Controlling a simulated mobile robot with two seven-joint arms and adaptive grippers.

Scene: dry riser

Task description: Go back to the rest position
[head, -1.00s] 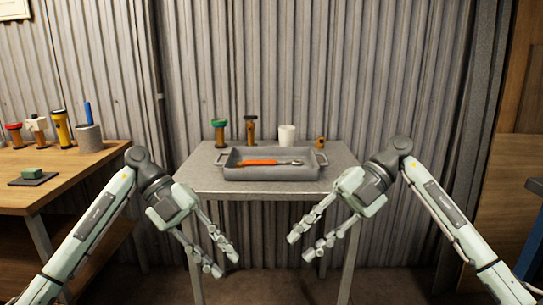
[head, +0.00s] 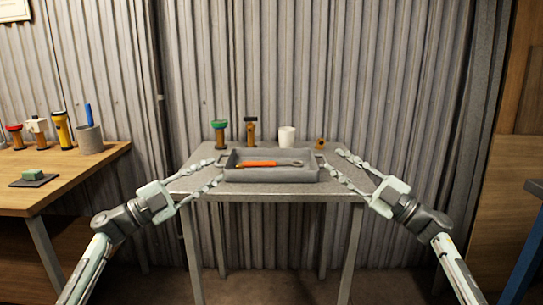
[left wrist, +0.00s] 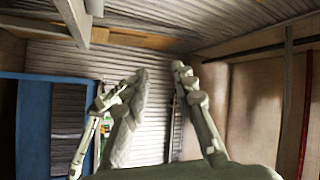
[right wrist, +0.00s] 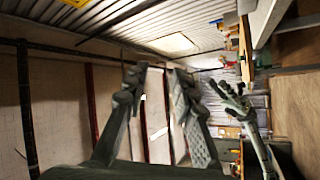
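My left gripper (head: 213,171) is open, with its two fingers apart and nothing between them. In the head view its fingertips overlap the left front part of the grey table, just left of the tray. My right gripper (head: 332,162) is also open and empty, its fingertips beside the tray's right end in the picture. I cannot tell how far either is from the tray in depth. The wrist views show the spread fingers of the left gripper (left wrist: 160,72) and of the right gripper (right wrist: 157,74) against walls and ceiling, holding nothing.
A grey tray (head: 270,175) with an orange-handled tool (head: 257,164) sits on the grey table (head: 290,188). Behind it stand a green-topped flashlight (head: 220,134), a black-topped flashlight (head: 250,131), a white cup (head: 287,136) and a small orange item (head: 320,143). A wooden bench (head: 60,183) is at left.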

